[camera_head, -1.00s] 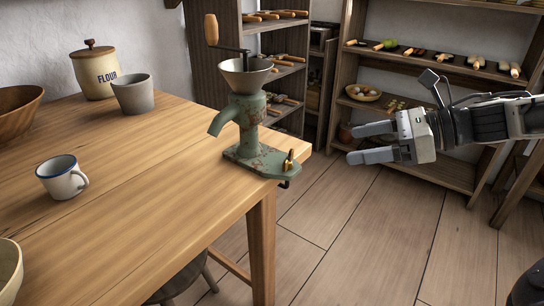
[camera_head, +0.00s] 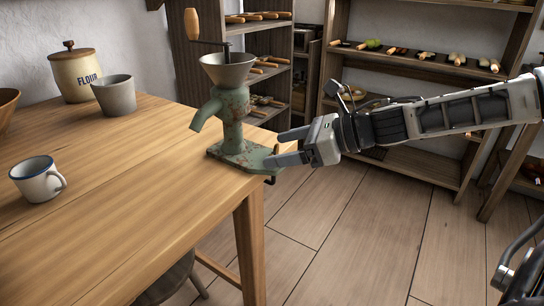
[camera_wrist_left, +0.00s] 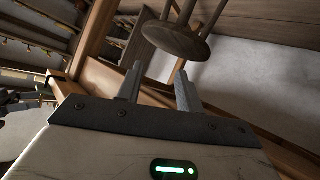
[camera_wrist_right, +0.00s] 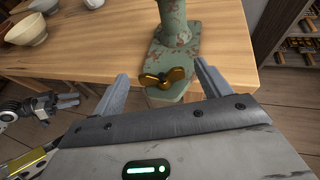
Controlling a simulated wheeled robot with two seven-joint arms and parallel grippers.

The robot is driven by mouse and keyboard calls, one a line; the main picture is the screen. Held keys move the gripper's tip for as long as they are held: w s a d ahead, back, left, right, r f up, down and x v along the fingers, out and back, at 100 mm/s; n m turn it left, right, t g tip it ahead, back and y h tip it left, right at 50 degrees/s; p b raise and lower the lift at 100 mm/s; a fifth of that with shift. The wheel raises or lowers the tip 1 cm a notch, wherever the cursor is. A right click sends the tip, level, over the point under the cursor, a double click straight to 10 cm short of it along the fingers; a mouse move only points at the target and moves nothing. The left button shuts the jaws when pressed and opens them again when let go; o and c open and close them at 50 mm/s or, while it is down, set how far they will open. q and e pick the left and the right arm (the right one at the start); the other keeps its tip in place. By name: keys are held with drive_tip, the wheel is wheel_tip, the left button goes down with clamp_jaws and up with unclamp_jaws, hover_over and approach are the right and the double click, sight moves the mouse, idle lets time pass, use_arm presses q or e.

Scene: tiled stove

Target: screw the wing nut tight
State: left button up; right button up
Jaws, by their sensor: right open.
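The green, worn grinder (camera_head: 230,115) stands upright at the table's right corner, with a grey hopper and a wooden-handled crank on top. The brass wing nut (camera_wrist_right: 164,78) sits on the grinder's base in the right wrist view. In the head view my right gripper hides most of it. My right gripper (camera_head: 283,147) is open at the base; in the right wrist view its fingers (camera_wrist_right: 160,92) stand to either side of the wing nut, with gaps. My left gripper (camera_wrist_left: 159,82) shows in its own wrist view, fingers apart and nothing between them, facing a wooden stool.
On the wooden table (camera_head: 120,190) stand a white mug (camera_head: 36,179), a grey pot (camera_head: 115,95) and a flour jar (camera_head: 75,73). A round stool (camera_wrist_left: 172,40) shows in the left wrist view. Shelves (camera_head: 420,65) with tools stand behind. Open floor lies right of the table.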

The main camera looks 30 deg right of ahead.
drive_tip(key=shift+b+x, duration=0.55)
drive_tip(key=shift+x, duration=0.35)
drive_tip(key=shift+w+a+f, duration=0.2)
drive_tip(key=shift+w+f, duration=0.05)
drive_tip(key=shift+w+a+b, duration=0.1)
drive_tip(key=shift+b, duration=0.2)
use_arm(q)
drive_tip(key=shift+s+d+r+t+h, duration=0.15)
drive_tip(key=shift+d+r+t, duration=0.1)
drive_tip(key=shift+r, duration=0.25)
drive_tip(key=shift+w+d+r+t+h, duration=0.15)
drive_tip(key=shift+r+t, duration=0.1)
drive_tip(key=shift+r, duration=0.2)
drive_tip(key=shift+s, duration=0.1)
use_arm(e)
drive_tip(key=c, duration=0.9)
use_arm(q)
drive_tip(key=shift+a+f, duration=0.15)
drive_tip(key=shift+a, duration=0.05)
use_arm(e)
drive_tip(key=shift+c, duration=0.4)
